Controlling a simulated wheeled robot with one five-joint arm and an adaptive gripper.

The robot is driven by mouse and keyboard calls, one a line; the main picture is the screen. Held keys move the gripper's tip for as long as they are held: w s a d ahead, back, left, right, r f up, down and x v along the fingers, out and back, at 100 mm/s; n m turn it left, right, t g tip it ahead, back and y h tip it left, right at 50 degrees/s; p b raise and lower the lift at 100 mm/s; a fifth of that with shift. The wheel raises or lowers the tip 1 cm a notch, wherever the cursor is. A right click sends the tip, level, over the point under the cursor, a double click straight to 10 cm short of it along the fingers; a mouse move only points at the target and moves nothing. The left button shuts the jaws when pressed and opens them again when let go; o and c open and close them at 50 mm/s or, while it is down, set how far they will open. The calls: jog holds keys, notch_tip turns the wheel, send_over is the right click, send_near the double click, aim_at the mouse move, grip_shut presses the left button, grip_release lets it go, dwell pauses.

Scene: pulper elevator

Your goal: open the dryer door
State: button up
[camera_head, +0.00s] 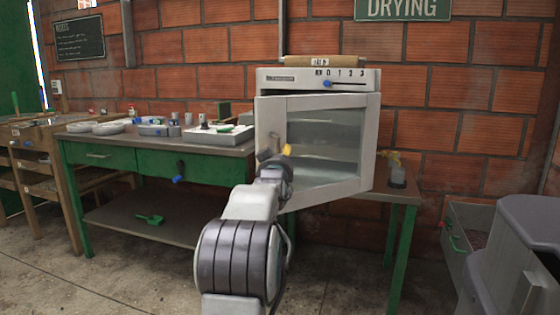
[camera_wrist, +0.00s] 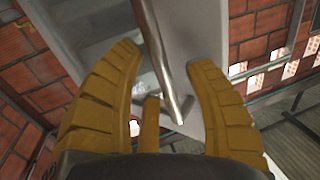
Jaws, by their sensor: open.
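The dryer (camera_head: 300,79) stands on the table at the back wall, with a control strip on top. Its white-framed glass door (camera_head: 322,102) appears partly swung out, its left edge nearer me and its right side by the dryer. Shelves show dimly through the glass. My gripper (camera_head: 286,150) is at the door's left edge, its yellow finger small and partly hidden by my arm. In the wrist view my open gripper (camera_wrist: 165,60) has a finger on each side of the metal bar handle (camera_wrist: 158,50). I cannot tell whether they touch it. The grey door panel (camera_wrist: 198,28) lies behind.
A green-framed table (camera_head: 110,143) with trays and small items stands at left. A small yellow-topped device (camera_head: 397,172) stands right of the door. A grey machine (camera_head: 520,235) is at the front right. Some floor is clear at the front left.

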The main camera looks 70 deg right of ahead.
jog(key=shift+w+d, duration=0.1)
jog(key=shift+d, duration=0.15)
jog(key=shift+o, duration=0.2)
grip_shut()
dwell(0.3)
